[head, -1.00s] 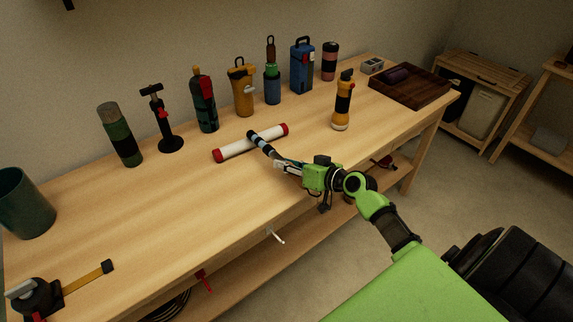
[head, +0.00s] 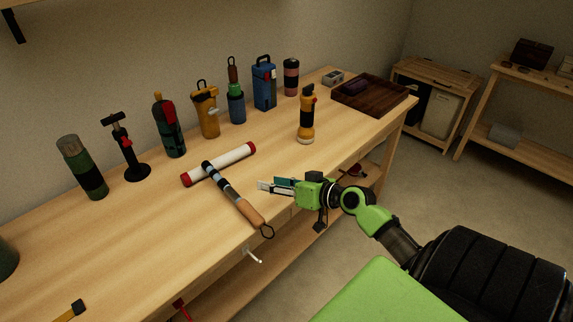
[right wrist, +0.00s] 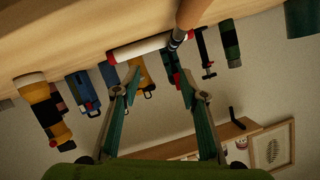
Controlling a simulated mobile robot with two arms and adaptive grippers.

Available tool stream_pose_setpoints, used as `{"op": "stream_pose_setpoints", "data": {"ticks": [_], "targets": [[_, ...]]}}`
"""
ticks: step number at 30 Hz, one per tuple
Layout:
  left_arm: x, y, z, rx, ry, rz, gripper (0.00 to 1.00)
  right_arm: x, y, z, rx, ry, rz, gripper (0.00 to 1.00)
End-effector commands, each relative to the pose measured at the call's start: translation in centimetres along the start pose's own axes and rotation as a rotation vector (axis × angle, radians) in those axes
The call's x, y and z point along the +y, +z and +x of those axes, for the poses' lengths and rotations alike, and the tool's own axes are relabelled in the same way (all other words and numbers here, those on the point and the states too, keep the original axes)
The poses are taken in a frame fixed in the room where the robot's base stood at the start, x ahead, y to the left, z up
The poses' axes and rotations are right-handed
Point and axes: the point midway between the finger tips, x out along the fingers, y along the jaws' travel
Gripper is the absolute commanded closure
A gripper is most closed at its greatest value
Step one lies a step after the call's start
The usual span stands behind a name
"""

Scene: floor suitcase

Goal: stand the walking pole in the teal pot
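The walking pole (head: 228,188) has a tan handle, a dark wrist loop and a banded shaft. It lies slanting across the white tube, its handle at the table's front edge. In the right wrist view the pole (right wrist: 188,20) shows at the top, beyond the fingertips. The teal pot (head: 6,260) is cut off at the left edge of the head view; it also shows in the top right corner of the right wrist view (right wrist: 303,18). My right gripper (head: 270,185) is right of the pole, apart from it. Its fingers (right wrist: 159,78) are spread and empty. My left gripper is not in view.
The white tube with red ends (head: 220,165) lies under the pole. Bottles, a hand pump (head: 130,155) and other tall items stand along the wall. A yellow flashlight (head: 306,118) stands right of the tube. A dark wooden tray (head: 372,97) is at the far end. The left tabletop is mostly clear.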

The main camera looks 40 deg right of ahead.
Motion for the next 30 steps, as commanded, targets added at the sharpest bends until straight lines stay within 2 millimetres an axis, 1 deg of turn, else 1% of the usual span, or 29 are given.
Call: {"op": "stream_pose_setpoints", "data": {"ticks": [1, 3, 6, 9, 12, 17, 20, 22, 23, 24, 26, 27, 29, 30], "targets": [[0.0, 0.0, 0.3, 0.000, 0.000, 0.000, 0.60, 0.1, 0.3, -1.1, -0.003, 0.001, -0.002, 0.61], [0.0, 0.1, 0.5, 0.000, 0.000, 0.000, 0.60, 0.0, 0.2, -2.2, -0.003, 0.001, -0.004, 0.61], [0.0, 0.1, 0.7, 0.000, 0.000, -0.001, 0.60, 0.1, 0.2, -3.5, -0.001, 0.001, -0.001, 0.61], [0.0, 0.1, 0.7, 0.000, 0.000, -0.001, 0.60, 0.1, 0.1, -4.4, -0.001, 0.000, 0.000, 0.61], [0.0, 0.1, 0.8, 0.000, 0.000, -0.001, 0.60, 0.0, 0.0, -4.8, -0.001, -0.001, 0.000, 0.61], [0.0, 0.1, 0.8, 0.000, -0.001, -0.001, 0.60, -0.1, -0.1, -4.9, 0.000, -0.001, 0.000, 0.61], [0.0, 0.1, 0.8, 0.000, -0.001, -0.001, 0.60, 0.7, 0.8, -4.7, -0.010, 0.015, 0.008, 0.61], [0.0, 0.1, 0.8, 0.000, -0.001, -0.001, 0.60, 2.3, 2.9, -4.2, -0.035, 0.053, 0.025, 0.61], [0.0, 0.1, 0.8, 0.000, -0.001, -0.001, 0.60, 3.2, 4.3, -3.9, -0.052, 0.076, 0.034, 0.61], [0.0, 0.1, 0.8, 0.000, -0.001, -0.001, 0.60, 4.8, 6.6, -3.5, -0.079, 0.114, 0.047, 0.61], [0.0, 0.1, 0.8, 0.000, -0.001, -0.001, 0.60, 7.2, 11.0, -3.0, -0.135, 0.178, 0.064, 0.61], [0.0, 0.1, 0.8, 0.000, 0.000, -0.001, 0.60, 8.7, 14.4, -2.9, -0.178, 0.222, 0.073, 0.61], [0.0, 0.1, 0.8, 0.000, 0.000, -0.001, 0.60, 10.5, 20.0, -2.9, -0.252, 0.285, 0.078, 0.61], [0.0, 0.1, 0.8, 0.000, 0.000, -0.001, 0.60, 11.4, 23.9, -3.1, -0.307, 0.322, 0.076, 0.61]]}}
